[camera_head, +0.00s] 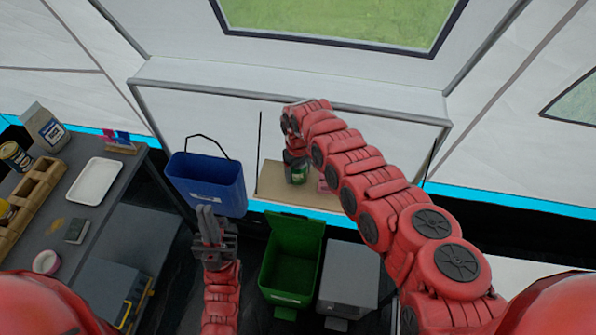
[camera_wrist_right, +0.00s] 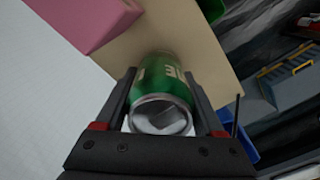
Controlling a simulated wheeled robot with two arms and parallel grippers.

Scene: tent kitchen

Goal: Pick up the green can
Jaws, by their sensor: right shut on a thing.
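The green can (camera_head: 299,172) is at the tan shelf in the head view, partly hidden by my right gripper. In the right wrist view the green can (camera_wrist_right: 163,88) lies between the two fingers with its silver end facing the camera. My right gripper (camera_wrist_right: 160,90) is shut on it, one finger on each side. Whether the can is clear of the shelf cannot be told. My left gripper (camera_head: 207,213) is in front of the blue bin, fingers pointing up and close together; it holds nothing visible.
The tan shelf (camera_head: 270,180) carries a pink thing (camera_head: 322,186), also large in the right wrist view (camera_wrist_right: 85,22). A blue bin (camera_head: 205,185), an open green bin (camera_head: 291,258) and a grey box (camera_head: 349,275) stand below. A grey table at left holds a white tray (camera_head: 95,181).

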